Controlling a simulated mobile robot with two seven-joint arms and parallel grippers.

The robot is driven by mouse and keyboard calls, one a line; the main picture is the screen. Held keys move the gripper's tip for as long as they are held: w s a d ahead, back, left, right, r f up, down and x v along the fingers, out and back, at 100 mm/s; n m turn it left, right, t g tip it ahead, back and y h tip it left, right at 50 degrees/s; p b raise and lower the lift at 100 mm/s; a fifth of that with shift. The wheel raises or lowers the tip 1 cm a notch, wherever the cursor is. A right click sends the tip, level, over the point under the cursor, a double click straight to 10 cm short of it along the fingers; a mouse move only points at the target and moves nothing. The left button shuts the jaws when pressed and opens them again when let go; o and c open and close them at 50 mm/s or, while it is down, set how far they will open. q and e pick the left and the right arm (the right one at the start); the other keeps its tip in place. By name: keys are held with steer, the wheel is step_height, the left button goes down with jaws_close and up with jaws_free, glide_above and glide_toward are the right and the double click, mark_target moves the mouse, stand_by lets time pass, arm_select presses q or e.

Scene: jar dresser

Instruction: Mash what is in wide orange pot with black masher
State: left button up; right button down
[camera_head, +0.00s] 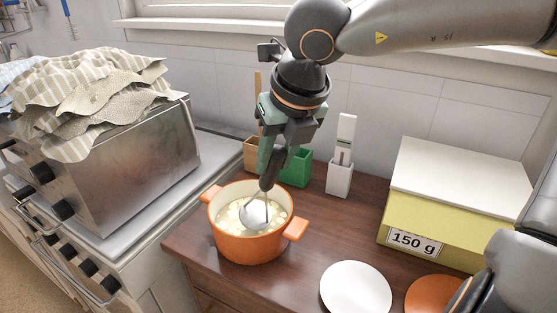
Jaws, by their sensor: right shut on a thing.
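The wide orange pot (248,248) stands on the dark wooden dresser top. It has two side handles and a pale inside, and holds pale chunks (232,219). The black masher (270,172) has a dark handle and a shiny metal head. My right gripper (271,160) reaches down from above and is shut on the masher's handle. The masher is nearly upright, with its head inside the pot among the chunks. I cannot tell whether the head touches the pot's bottom. My left gripper is not in view.
Behind the pot stand a brown holder (251,152), a green holder (297,168) and a white holder (340,178). A yellow box (424,219) labelled "150 g" is at the right. A white plate (356,288) and an orange disc (432,294) lie in front. A metal oven (140,165) with cloths is left.

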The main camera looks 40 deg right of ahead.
mark_target(268, 178)
steer(key=b+x, duration=0.3)
steer(key=x, duration=0.1)
steer(key=shift+w+f+b, duration=0.2)
steer(key=shift+f+b, duration=0.3)
steer(key=shift+b, duration=0.05)
steer(key=shift+w+f, duration=0.1)
steer(key=shift+f, duration=0.1)
steer(key=shift+r, duration=0.7)
steer(key=shift+r+p, duration=1.15)
steer(key=shift+r, duration=0.45)
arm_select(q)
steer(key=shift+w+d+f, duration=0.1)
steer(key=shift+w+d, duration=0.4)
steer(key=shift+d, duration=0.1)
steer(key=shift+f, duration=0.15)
arm_select(e)
steer(key=shift+f, duration=0.1)
